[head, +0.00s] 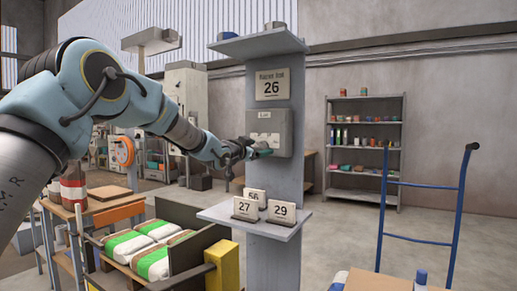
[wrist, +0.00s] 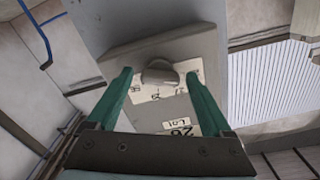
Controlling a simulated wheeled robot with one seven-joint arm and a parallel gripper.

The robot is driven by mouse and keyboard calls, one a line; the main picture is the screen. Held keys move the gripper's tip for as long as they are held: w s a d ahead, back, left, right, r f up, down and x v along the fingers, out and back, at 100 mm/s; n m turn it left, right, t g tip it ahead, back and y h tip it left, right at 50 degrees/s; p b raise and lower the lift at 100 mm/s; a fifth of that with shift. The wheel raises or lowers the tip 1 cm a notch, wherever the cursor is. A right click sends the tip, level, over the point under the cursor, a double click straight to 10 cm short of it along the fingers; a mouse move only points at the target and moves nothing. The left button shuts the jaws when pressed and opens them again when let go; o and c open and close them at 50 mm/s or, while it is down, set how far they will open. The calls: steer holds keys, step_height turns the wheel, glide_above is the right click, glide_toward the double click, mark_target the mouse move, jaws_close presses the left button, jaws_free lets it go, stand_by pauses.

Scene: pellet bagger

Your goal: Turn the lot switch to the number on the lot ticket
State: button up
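The lot switch is a grey round knob (wrist: 160,75) on a pale dial plate with printed numbers, too blurred to read fully. It is on a grey box (head: 284,128) marked "Lot", fixed to a grey post. A ticket card (head: 271,84) above the box shows 26. My gripper (head: 264,150) is at the box front. Its green fingers are open, one each side of the knob, with gaps visible. In the head view my gripper hides the knob.
A small shelf (head: 270,228) below the box holds cards 27 (head: 245,209), 29 (head: 281,212) and one behind that looks like 56 (head: 255,195). Green-and-white bags (head: 154,263) lie at lower left. A blue hand truck (head: 424,210) stands at right.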

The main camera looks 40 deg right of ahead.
steer(key=shift+o, duration=0.2)
steer(key=b+v, duration=0.2)
steer(key=v, duration=0.8)
steer(key=shift+a+b, duration=0.35)
steer(key=shift+a, duration=0.05)
steer(key=w+a+f+n+t+y+p, duration=0.25)
steer(key=w+a+f, duration=0.2)
steer(key=a, duration=0.45)
steer(key=w+a+f+n+t+y+p, duration=0.1)
steer(key=w+a+f+n+y, duration=0.25)
steer(key=w+a, duration=0.35)
steer(key=a+f+n+y+p, duration=0.1)
steer(key=a+f+n+y, duration=0.15)
steer(key=a, duration=0.65)
steer(key=a+f+n+y+p, duration=0.15)
steer(key=a+f+y, duration=0.25)
steer(key=a, duration=0.5)
steer(key=s+a+f+n+g+y+p, duration=0.1)
steer(key=s+a+f+n+g+y, duration=0.1)
steer(key=s+a, duration=0.7)
steer(key=s+a+f+n+g+y+p, duration=0.2)
steer(key=s+a+f+n+g, duration=0.2)
steer(key=a, duration=1.1)
steer(key=s+n, duration=0.2)
steer(key=s, duration=0.2)
steer(key=shift+s+a+y, duration=0.35)
steer(key=shift+a, duration=0.05)
